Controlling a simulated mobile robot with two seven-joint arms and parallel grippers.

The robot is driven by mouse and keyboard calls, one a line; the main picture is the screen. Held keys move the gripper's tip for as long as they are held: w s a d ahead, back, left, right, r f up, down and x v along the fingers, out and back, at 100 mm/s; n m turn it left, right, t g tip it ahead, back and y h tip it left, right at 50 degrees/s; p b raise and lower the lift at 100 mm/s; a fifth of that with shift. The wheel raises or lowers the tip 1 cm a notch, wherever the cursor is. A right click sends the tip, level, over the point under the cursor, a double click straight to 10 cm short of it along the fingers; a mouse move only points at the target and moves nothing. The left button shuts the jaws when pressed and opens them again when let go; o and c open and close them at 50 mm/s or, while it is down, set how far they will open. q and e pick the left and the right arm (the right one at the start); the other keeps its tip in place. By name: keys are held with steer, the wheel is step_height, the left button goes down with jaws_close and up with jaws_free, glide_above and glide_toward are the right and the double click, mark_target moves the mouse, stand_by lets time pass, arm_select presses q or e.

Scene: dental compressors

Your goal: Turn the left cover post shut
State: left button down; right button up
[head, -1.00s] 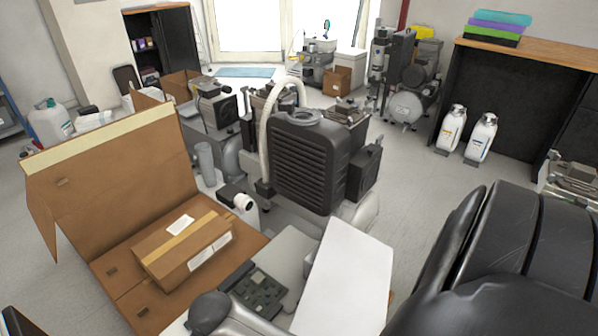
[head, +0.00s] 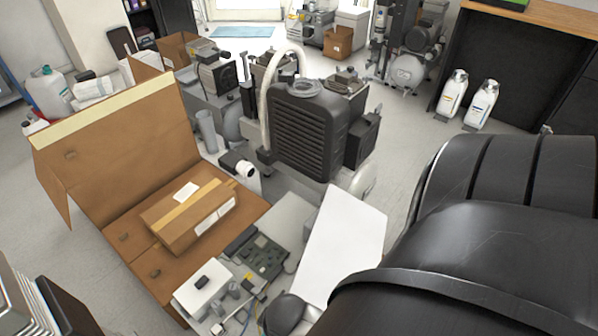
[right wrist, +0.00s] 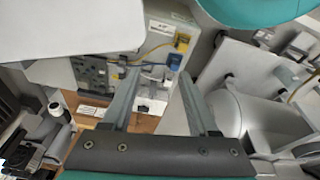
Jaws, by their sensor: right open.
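My right gripper (right wrist: 160,100) is open in the right wrist view, its two grey fingers pointing into an open unit. Between and just beyond the fingers are small white and grey fittings (right wrist: 152,88); I see no contact with them. Yellow (right wrist: 182,42) and blue (right wrist: 174,62) parts sit on the unit's grey wall. I cannot tell which fitting is the left cover post. In the head view, a white panel (head: 345,240) lies tilted beside a green circuit board (head: 262,257). My black right arm covers the lower right; its gripper is hidden there. My left gripper is not identifiable.
An open cardboard box (head: 120,150) with a taped carton (head: 190,215) stands left of the unit. A black ribbed compressor housing (head: 305,130) stands behind. Two white bottles (head: 482,104) stand on the floor at right. A white panel (right wrist: 75,28) fills the wrist view's upper left.

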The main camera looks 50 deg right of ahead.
steer(key=s+d+f+p, duration=0.1)
steer(key=s+f+p, duration=0.4)
steer(key=s, duration=0.1)
steer(key=shift+s+g, duration=0.3)
steer(key=shift+f, duration=0.1)
stand_by(0.3)
steer(key=shift+s, duration=0.1)
